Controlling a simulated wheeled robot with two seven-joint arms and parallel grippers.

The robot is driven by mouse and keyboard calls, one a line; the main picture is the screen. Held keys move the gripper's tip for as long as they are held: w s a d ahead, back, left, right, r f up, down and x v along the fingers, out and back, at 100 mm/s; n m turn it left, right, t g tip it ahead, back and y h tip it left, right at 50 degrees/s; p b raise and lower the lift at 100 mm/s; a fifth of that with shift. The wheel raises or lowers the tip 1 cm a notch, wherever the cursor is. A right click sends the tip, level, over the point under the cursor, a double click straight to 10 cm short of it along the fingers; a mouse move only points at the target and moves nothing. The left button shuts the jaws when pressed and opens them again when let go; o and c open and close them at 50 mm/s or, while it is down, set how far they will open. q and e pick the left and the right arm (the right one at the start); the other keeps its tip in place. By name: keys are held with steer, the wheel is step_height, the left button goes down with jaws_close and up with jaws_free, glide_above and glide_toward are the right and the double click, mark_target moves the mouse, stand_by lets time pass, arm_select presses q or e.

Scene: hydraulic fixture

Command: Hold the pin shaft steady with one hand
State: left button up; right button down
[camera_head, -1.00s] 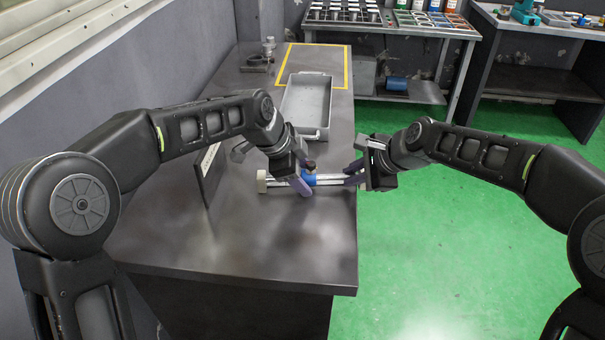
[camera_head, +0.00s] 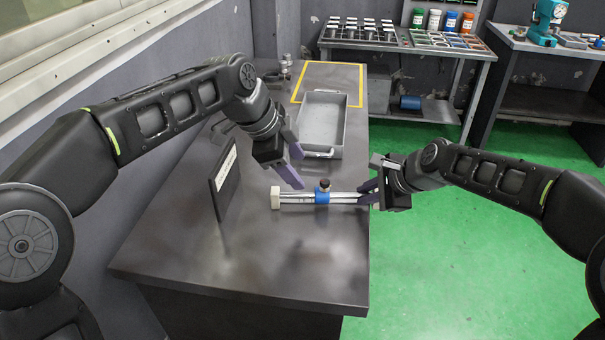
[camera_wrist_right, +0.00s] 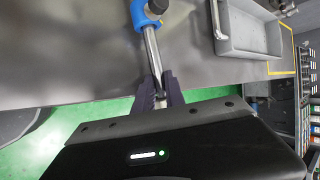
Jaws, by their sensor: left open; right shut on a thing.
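The pin shaft (camera_head: 342,198) is a silver rod with a blue collar (camera_head: 322,194) topped by a black knob and a white block (camera_head: 276,198) at its left end. It lies crosswise near the table's right edge. My right gripper (camera_head: 368,190) is shut on the rod's right end. In the right wrist view the rod (camera_wrist_right: 151,50) runs from between the purple fingers (camera_wrist_right: 158,92) up to the blue collar. My left gripper (camera_head: 297,170) is open and empty, above and left of the collar, apart from it.
A grey metal tray (camera_head: 343,128) stands behind the shaft on the dark table (camera_head: 290,255). A small upright plate (camera_head: 224,182) stands at the left. A shelf with parts and bottles (camera_head: 405,40) is at the back. The front of the table is clear.

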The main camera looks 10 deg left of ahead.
steer(key=c, duration=1.3)
jaws_free()
steer(key=shift+s+r, duration=0.1)
steer(key=v, duration=1.1)
steer(key=shift+s+d+r, duration=0.15)
steer(key=shift+d+r, duration=0.05)
steer(key=shift+r, duration=0.1)
